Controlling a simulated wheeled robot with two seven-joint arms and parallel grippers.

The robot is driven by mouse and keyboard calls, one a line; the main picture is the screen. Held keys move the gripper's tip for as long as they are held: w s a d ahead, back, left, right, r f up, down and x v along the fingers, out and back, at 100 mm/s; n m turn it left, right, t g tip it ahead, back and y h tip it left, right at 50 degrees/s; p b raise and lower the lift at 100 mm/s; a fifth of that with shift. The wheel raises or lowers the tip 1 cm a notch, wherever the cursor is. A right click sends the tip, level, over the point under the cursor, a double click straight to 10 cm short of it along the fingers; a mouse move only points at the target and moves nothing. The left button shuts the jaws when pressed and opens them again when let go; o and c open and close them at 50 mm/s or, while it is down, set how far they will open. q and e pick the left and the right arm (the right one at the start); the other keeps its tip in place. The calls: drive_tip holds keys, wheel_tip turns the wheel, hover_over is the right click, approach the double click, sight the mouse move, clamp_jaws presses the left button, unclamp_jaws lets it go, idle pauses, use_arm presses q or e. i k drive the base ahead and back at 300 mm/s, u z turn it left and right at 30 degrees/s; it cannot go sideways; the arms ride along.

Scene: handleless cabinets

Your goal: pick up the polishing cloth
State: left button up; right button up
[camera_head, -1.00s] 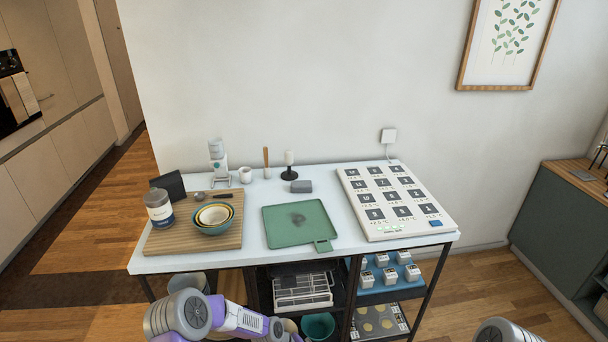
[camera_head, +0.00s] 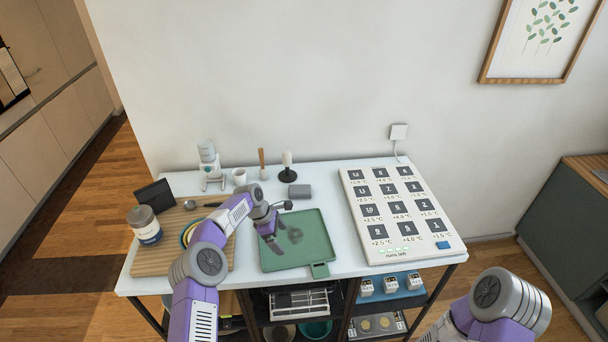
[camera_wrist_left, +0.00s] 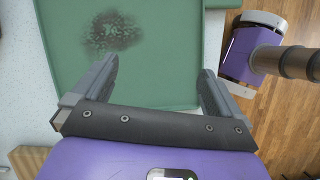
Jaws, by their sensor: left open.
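A small grey folded-looking block (camera_head: 300,191), which seems to be the polishing cloth, lies on the white tabletop behind the green tray. The green tray (camera_head: 318,240) has a dark smudge on it and a tab at its front. My left gripper (camera_head: 273,241) is open and empty over the tray's left part, to the front left of the grey block. In the left wrist view its two fingers (camera_wrist_left: 158,82) stand apart above the tray, with the smudge beyond them. The grey block is not in that view. Only a link of my right arm shows at lower right.
A wooden board (camera_head: 155,258) with a jar (camera_head: 145,226) and bowls, partly hidden by my left arm, is at left. A dark stand with a pale round top (camera_head: 287,170) stands behind the block. A white panel (camera_head: 399,215) fills the right side.

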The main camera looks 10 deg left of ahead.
sight(295, 191)
drive_tip(key=i, duration=1)
